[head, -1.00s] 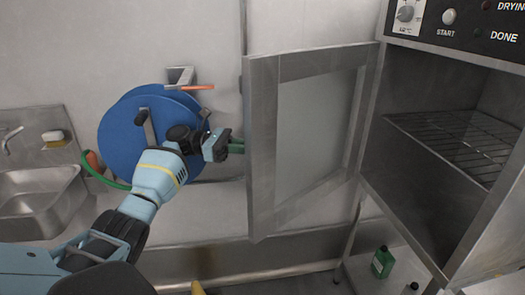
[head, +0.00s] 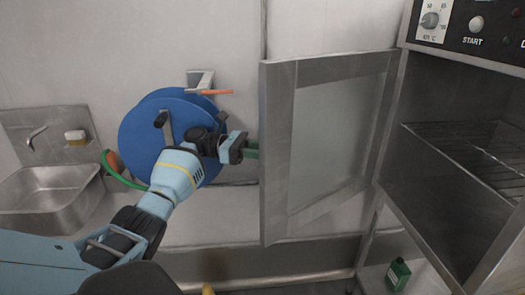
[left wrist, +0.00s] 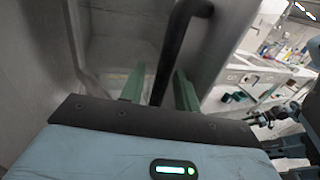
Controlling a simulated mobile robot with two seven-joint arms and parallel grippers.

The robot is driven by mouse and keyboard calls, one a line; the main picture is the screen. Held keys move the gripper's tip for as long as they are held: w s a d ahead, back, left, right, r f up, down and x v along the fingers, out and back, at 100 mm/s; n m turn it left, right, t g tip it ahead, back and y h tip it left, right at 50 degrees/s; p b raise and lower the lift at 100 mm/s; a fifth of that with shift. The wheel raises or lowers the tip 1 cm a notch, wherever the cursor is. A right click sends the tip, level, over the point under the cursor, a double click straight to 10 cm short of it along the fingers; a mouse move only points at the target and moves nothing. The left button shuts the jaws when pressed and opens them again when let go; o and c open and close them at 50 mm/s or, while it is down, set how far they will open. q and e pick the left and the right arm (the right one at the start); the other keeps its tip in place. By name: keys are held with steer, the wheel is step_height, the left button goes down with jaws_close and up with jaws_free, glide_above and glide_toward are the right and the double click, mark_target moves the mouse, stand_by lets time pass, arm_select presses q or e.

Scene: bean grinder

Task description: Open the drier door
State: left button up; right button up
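The drier door (head: 278,165) is a grey metal frame with a pale glass pane. It stands swung wide out to the left of the drier (head: 430,200), whose inside shows. My left gripper (head: 252,149) is at the door's outer face, with its fingertips partly hidden behind the door's edge. In the left wrist view, the dark bar handle (left wrist: 172,55) runs between the green fingers of my left gripper (left wrist: 160,88). The fingers are apart, with gaps beside the bar. Part of my right arm shows small at the right of that view, its fingers unclear.
A blue hose reel (head: 150,130) is on the wall behind my left arm. A sink (head: 45,195) is at the left. A wire rack (head: 465,150) is inside the drier. A green bottle (head: 398,273) stands below the drier.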

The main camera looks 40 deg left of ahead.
mark_target(261, 149)
arm_select(q)
steer(key=shift+r, duration=0.1)
arm_select(e)
steer(key=shift+s, duration=0.1)
